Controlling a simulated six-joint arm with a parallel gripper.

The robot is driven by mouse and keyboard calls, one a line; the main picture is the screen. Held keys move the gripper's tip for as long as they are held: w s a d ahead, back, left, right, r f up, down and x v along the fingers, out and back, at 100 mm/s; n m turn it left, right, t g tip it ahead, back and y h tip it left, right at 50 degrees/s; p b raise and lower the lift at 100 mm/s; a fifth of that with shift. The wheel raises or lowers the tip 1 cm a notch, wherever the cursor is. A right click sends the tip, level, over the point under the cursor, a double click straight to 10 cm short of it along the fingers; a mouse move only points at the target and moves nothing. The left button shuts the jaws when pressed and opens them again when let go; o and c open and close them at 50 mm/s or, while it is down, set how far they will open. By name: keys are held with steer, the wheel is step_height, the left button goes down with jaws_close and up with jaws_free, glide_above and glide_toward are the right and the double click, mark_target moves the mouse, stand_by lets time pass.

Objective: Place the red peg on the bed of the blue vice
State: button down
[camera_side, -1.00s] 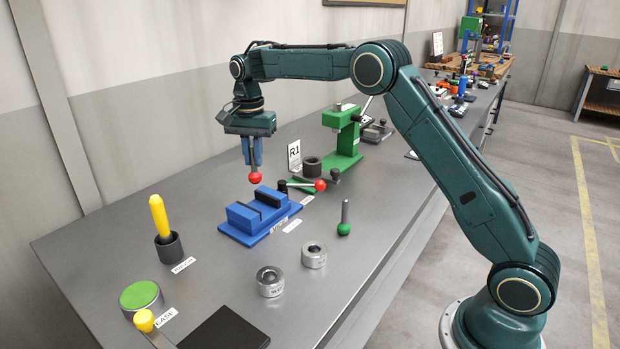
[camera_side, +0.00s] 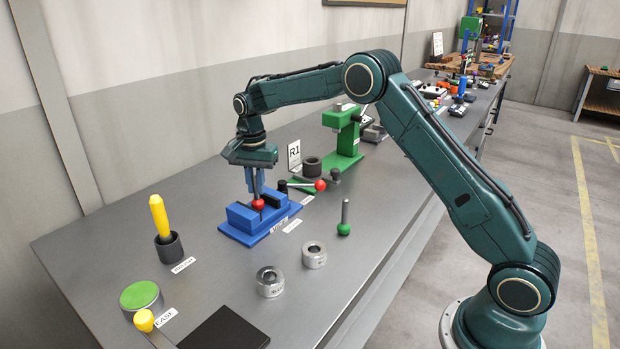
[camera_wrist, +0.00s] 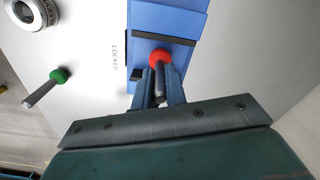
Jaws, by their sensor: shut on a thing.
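The blue vice (camera_side: 246,222) stands on the grey bench, with two raised blue jaw blocks and a gap between them. It also shows in the wrist view (camera_wrist: 168,18). My gripper (camera_side: 256,192) points down over the vice and is shut on the red peg. The peg's red ball end (camera_side: 258,204) is at the bottom, low at the gap between the jaw blocks. In the wrist view the red ball (camera_wrist: 160,56) shows beyond the fingertips, over the vice, with its grey shaft between the fingers. I cannot tell whether the ball touches the bed.
A green-ended peg (camera_side: 344,228) stands right of the vice. Metal rings (camera_side: 314,255) lie in front. A red-knobbed lever (camera_side: 319,185) and green press (camera_side: 346,140) are behind.

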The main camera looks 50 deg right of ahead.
steer(key=shift+f, duration=0.2)
steer(key=c, duration=1.4)
jaws_free()
steer(key=shift+c, duration=0.2)
step_height(320, 180, up, 12)
steer(key=shift+f, duration=0.15)
steer(key=shift+r, duration=0.35)
